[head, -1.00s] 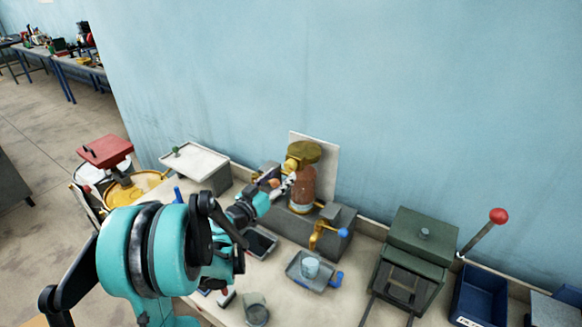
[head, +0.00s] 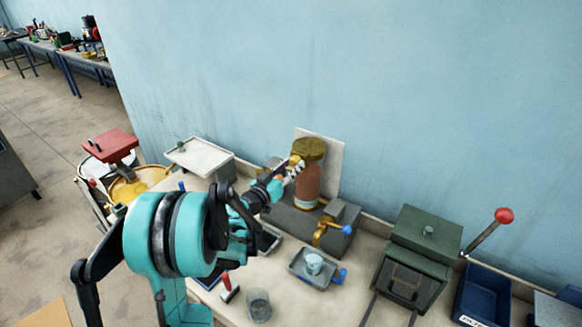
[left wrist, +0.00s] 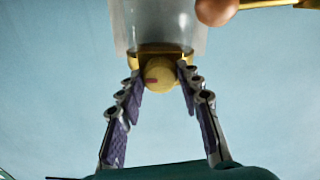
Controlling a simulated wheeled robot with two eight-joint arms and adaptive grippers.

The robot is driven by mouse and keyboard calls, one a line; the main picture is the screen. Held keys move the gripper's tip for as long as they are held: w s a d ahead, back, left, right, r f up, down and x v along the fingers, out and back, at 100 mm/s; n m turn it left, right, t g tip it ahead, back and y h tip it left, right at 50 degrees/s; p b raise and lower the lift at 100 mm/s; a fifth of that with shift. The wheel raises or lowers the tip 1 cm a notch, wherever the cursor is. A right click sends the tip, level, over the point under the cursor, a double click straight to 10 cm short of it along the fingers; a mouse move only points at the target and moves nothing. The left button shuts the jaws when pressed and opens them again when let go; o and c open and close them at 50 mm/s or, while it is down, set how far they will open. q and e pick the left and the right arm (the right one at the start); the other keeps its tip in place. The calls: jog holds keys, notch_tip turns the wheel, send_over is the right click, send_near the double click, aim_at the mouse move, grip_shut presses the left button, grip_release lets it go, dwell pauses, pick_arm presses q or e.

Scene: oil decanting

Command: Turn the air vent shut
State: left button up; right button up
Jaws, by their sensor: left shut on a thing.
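The oil vessel has an amber body (head: 307,184) and a brass lid (head: 309,149), and stands on a grey block by the wall. In the left wrist view the air vent is a round brass knob (left wrist: 159,72) with a red mark, on a brass collar below a translucent cylinder (left wrist: 160,25). My left gripper (head: 292,172) is at the vessel's upper left side. In the left wrist view the fingers of this gripper (left wrist: 162,75) are on either side of the knob, shut on it. My right gripper is not in view.
A brass tap with a blue handle (head: 346,229) sticks out below the vessel. A cup (head: 313,264) stands in a small tray in front. A glass (head: 258,304) stands at the bench front. A green machine (head: 424,240) with a red-knobbed lever is on the right.

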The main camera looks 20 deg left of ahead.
pick_arm(q)
jog(key=n+b, duration=0.2)
jog(key=n, duration=0.1)
jog(key=shift+f+n, duration=0.1)
jog(key=shift+n, duration=0.2)
jog(key=n+b, duration=0.2)
jog(key=n, duration=0.3)
jog(key=shift+n, duration=0.3)
jog(key=n+b, duration=0.1)
jog(key=n, duration=0.3)
jog(key=shift+n+b, duration=0.7)
jog(key=shift+n, duration=1.7)
jog(key=o, duration=1.2)
jog(key=shift+c, duration=0.2)
